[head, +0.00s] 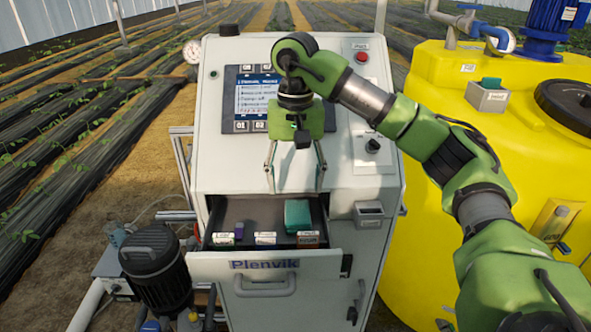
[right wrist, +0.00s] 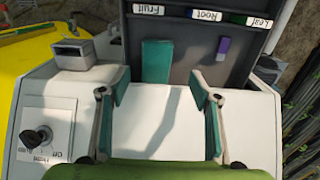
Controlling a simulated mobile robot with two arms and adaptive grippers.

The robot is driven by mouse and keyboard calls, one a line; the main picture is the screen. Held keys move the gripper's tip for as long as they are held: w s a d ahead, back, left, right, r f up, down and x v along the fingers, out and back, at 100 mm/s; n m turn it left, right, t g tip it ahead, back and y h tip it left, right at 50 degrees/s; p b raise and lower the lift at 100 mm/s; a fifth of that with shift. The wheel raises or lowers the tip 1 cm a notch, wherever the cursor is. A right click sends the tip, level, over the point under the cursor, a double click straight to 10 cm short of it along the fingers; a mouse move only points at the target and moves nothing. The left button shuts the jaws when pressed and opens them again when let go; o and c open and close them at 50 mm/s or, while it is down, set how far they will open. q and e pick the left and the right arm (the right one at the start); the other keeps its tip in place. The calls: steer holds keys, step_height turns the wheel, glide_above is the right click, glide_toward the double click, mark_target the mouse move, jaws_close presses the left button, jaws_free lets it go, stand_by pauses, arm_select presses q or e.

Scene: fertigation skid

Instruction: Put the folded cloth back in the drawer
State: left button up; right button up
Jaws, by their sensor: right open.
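The drawer (head: 265,257) in the front of the white cabinet is pulled open. A flat teal piece that looks like the folded cloth (head: 297,215) lies inside it, toward the right; it also shows in the right wrist view (right wrist: 156,62). My right gripper (head: 294,180) is open and empty, pointing down above the back of the drawer. Its two fingers are spread wide in the right wrist view (right wrist: 160,88), in front of the white cabinet face, apart from the cloth. My left gripper is not in view.
The drawer also holds a small purple item (head: 239,230) and labelled compartments along its front. A grey holder (head: 487,97) with a teal item sits on the yellow tank (head: 430,90). A grey box (head: 369,213) juts out right of the drawer. A black pump (head: 153,265) stands at left.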

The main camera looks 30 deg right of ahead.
steer(key=shift+r, duration=1.55)
